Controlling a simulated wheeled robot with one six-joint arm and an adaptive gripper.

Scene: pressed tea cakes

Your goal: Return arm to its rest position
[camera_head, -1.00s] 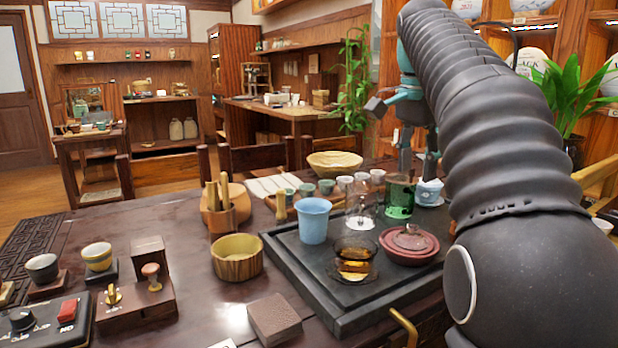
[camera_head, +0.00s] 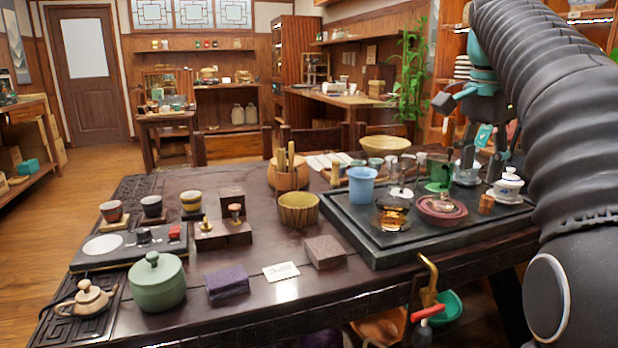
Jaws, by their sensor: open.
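My arm is at the right side of the view, rising high and bending so that my gripper (camera_head: 483,158) hangs pointing down. The teal wrist and dark fingers are over the back right part of the tea tray (camera_head: 372,242). The fingers are apart, with no held object visible between them.
Shelves stand behind my arm. Floor (camera_head: 70,200) at left is open.

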